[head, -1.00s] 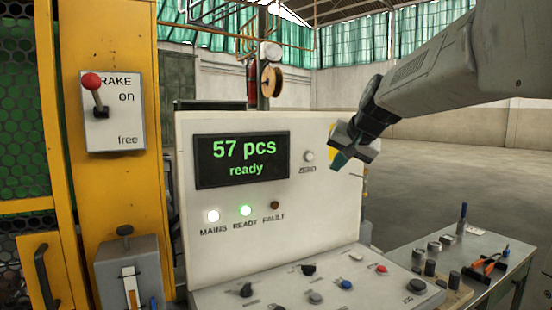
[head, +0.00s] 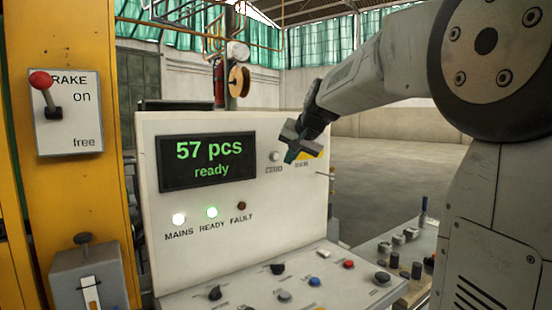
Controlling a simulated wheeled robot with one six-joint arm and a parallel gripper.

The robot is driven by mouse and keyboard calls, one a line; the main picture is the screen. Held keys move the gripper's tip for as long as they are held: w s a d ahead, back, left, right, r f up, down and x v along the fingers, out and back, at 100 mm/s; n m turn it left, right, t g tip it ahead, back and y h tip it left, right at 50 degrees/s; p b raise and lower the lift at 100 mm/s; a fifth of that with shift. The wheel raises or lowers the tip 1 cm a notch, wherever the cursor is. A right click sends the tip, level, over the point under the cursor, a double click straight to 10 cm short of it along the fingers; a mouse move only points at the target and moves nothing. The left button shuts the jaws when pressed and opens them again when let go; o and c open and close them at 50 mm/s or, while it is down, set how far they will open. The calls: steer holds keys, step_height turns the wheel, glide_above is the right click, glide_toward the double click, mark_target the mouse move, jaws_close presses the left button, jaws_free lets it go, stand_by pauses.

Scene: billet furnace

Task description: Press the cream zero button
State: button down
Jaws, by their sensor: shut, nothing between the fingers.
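The cream zero button (head: 275,156) is a small round knob on the upright face of the pale control panel (head: 285,215), right of the display (head: 207,163). The label below it is small and blurred now. The display reads "57 pcs ready" in green. My gripper (head: 289,158) is shut and empty. Its tip shows just right of the button in the head view. I cannot tell how far it stands in front of the panel; contact is not visible.
The panel's sloped lower desk carries several knobs and buttons, including a blue one (head: 314,281) and a red one (head: 349,264). A brake lever with a red ball (head: 41,79) is on the yellow post at left. A workbench (head: 395,230) with small parts stands at right.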

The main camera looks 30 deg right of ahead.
steer(key=shift+w, duration=1.35)
steer(key=shift+w, duration=0.1)
stand_by(1.0)
steer(key=shift+w+a, duration=0.1)
steer(key=shift+w, duration=0.2)
steer(key=shift+w, duration=0.4)
stand_by(0.6)
steer(key=shift+s, duration=0.8)
steer(key=s, duration=0.5)
stand_by(0.4)
